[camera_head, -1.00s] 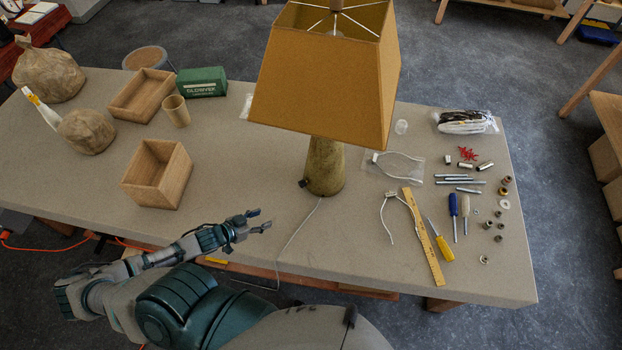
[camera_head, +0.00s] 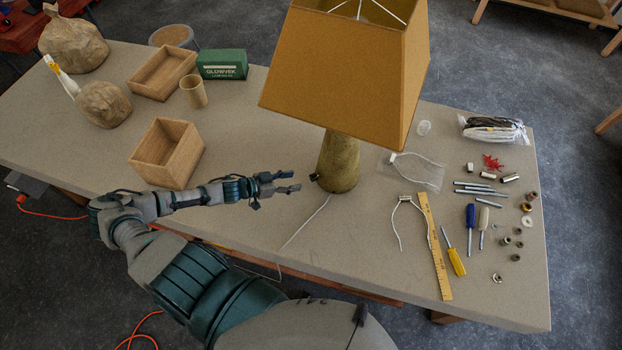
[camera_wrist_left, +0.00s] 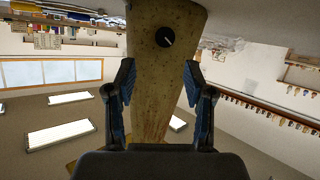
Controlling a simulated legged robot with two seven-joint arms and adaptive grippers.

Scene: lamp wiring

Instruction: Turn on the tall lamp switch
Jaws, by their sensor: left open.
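The tall lamp has a mustard-yellow shade (camera_head: 345,75) and a speckled tan base (camera_head: 340,163) standing upright on the table. A small dark switch (camera_head: 315,177) sits low on the left side of the base. In the left wrist view the switch is a round black knob (camera_wrist_left: 165,37) on the lamp base (camera_wrist_left: 155,95), which lies between and beyond the fingers. My left gripper (camera_head: 297,181) is open and empty, just left of the switch and apart from it. It also shows in the left wrist view (camera_wrist_left: 158,80). My right gripper is not in view.
A wooden box (camera_head: 166,153) stands behind my left forearm, with a wooden tray (camera_head: 161,73), cup (camera_head: 194,92) and green box (camera_head: 222,65) farther back. A white cord (camera_head: 305,222) runs from the lamp to the front edge. Screwdrivers (camera_head: 470,220) and a ruler (camera_head: 434,245) lie right.

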